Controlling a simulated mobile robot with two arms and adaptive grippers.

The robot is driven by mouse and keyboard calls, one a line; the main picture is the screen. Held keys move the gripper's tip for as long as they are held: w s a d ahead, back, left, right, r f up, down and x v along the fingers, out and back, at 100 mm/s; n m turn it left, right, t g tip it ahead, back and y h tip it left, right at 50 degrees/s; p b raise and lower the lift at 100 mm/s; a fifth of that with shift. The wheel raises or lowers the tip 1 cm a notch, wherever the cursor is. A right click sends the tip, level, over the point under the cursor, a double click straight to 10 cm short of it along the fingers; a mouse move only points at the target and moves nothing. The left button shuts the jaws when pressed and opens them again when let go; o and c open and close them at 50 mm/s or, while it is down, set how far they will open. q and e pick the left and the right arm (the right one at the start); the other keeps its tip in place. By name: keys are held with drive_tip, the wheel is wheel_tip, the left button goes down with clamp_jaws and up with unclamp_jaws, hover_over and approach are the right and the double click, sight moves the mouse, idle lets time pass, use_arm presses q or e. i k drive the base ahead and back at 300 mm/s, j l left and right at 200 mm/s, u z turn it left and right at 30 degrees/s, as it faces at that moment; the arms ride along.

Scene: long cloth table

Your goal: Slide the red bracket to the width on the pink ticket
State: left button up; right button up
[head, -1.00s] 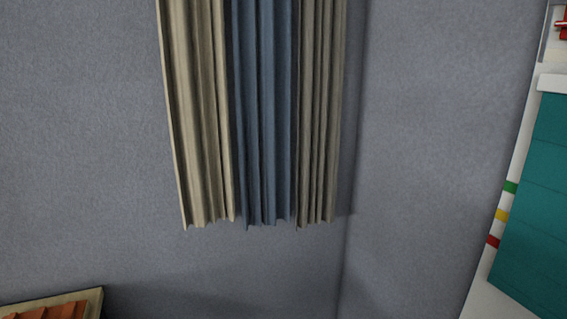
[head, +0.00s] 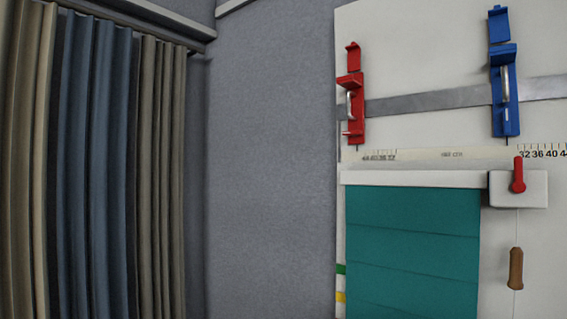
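The red bracket (head: 356,105) sits at the left end of a grey metal rail (head: 430,102) on a white wall board, in the head view. It has a silver handle, and a thin dark pointer reaches down from it towards a printed scale strip (head: 440,155). The scale's numbers near the red bracket are too small and blurred to read. A blue bracket (head: 505,90) sits on the same rail further right, its pointer left of the number 32. No pink ticket shows. Neither of my grippers is in view.
A teal blind (head: 412,245) hangs below the scale from a white headrail (head: 415,179). Right of it are a white box (head: 530,190) with a red lever (head: 518,176) and a cord with a brown wooden pull (head: 516,268). Curtains (head: 95,160) hang at left.

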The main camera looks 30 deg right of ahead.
sight(353, 83)
drive_tip(key=k+z, duration=0.1)
drive_tip(key=z, duration=1.05)
